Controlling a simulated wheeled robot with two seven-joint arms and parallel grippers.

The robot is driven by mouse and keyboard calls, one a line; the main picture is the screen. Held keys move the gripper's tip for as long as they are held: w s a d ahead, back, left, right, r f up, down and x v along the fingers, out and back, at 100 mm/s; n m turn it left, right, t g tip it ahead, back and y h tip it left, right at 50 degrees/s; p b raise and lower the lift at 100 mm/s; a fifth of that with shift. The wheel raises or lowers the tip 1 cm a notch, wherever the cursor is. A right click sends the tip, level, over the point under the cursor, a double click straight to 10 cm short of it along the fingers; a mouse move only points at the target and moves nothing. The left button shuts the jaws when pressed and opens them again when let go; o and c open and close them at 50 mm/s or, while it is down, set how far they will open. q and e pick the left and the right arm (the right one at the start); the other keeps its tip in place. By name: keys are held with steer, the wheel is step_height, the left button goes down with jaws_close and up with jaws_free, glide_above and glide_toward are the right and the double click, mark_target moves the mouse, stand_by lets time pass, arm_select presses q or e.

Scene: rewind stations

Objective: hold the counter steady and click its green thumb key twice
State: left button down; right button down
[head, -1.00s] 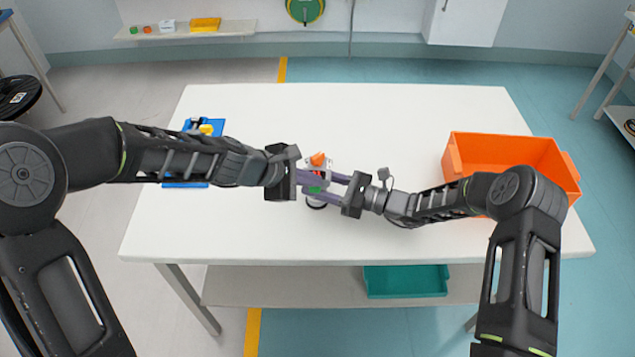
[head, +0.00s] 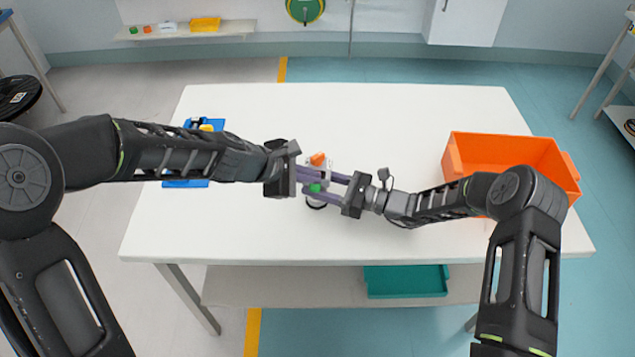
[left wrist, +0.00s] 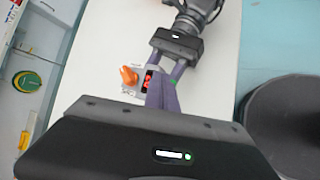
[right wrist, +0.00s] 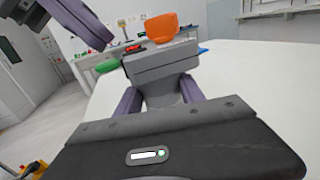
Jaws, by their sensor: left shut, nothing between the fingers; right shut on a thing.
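The counter is a grey block with an orange knob (head: 317,159), a red display (right wrist: 133,48) and a green thumb key (head: 315,188). It stands near the middle of the white table (head: 400,120). My right gripper (head: 322,187) is shut on the counter's grey body (right wrist: 160,75), one finger on each side in the right wrist view. My left gripper (head: 326,177) is shut and empty, close to the green key. In the right wrist view its purple fingertips (right wrist: 103,40) are above the green key (right wrist: 107,66), with a small gap. In the left wrist view its fingers partly hide the counter.
An orange bin (head: 460,155) stands at the table's right, behind my right arm. A blue tray (head: 185,184) lies at the left, partly under my left arm. A teal tray (head: 405,282) is on the shelf below. The table's back and front are clear.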

mark_target(311, 188)
arm_select(q)
steer(key=shift+r, duration=3)
arm_select(e)
steer(key=c, duration=0.6)
jaws_free()
steer(key=shift+c, duration=0.2)
steer(key=v, duration=1.2)
